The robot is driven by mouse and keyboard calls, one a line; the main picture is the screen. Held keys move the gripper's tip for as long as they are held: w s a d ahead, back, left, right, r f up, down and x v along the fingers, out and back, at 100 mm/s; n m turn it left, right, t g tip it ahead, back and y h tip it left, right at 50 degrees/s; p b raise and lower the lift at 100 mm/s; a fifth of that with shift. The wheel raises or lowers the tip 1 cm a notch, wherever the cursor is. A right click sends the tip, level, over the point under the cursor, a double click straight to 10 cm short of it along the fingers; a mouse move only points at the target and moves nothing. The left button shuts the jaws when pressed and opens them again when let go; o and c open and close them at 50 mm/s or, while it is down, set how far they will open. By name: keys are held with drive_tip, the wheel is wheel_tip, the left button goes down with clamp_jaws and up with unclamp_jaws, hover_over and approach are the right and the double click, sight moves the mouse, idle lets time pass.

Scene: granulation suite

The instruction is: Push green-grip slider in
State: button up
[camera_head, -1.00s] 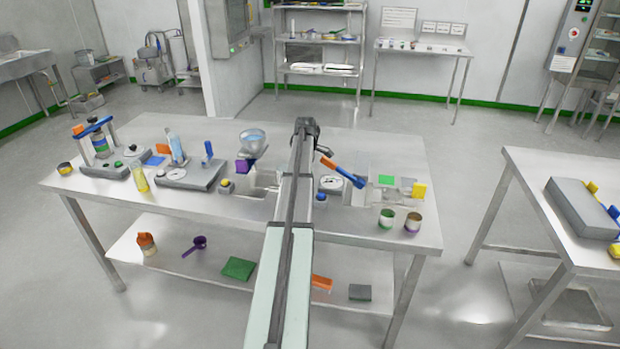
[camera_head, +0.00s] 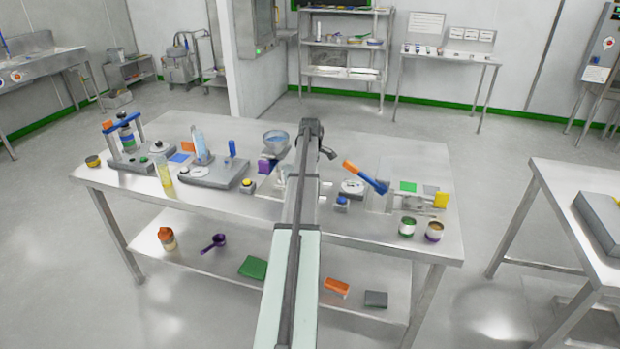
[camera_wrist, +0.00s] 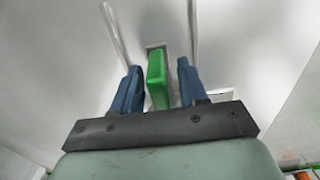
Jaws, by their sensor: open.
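In the wrist view a green grip (camera_wrist: 156,82) stands upright in front of a pale metal surface, by a small grey slot or plate at its top. My gripper (camera_wrist: 159,67) is open, with one blue finger on each side of the green grip. A gap shows on the right side; the left finger is closer, and I cannot tell whether it touches. In the head view my arm covers the middle of the steel table (camera_head: 240,210), and the gripper and the green grip cannot be made out there.
Near my arm on the table are a hopper with a blue-filled bowl (camera_head: 276,139), an orange-and-blue lever (camera_head: 366,177), a round dial (camera_head: 352,187) and two small cups (camera_head: 407,227). A base with a clear cylinder (camera_head: 200,150) stands to the left. The table's front strip is mostly clear.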

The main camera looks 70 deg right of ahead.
drive_tip(key=shift+r, duration=0.15)
wheel_tip(320, 180, up, 14)
drive_tip(key=shift+f, duration=0.25)
idle(0.5)
drive_tip(key=s+f+m, duration=0.1)
drive_tip(key=s+f, duration=0.1)
drive_tip(key=s, duration=0.7)
drive_tip(key=w+f+t, duration=0.1)
drive_tip(key=w+f, duration=0.2)
drive_tip(key=f, duration=0.1)
drive_tip(key=w+f+t, duration=0.2)
drive_tip(key=w+f, duration=0.1)
drive_tip(key=w+f+n+t, duration=0.1)
drive_tip(key=w+f, duration=0.2)
drive_tip(key=f, duration=0.1)
drive_tip(key=shift+w+f, duration=0.35)
clamp_jaws()
idle(0.5)
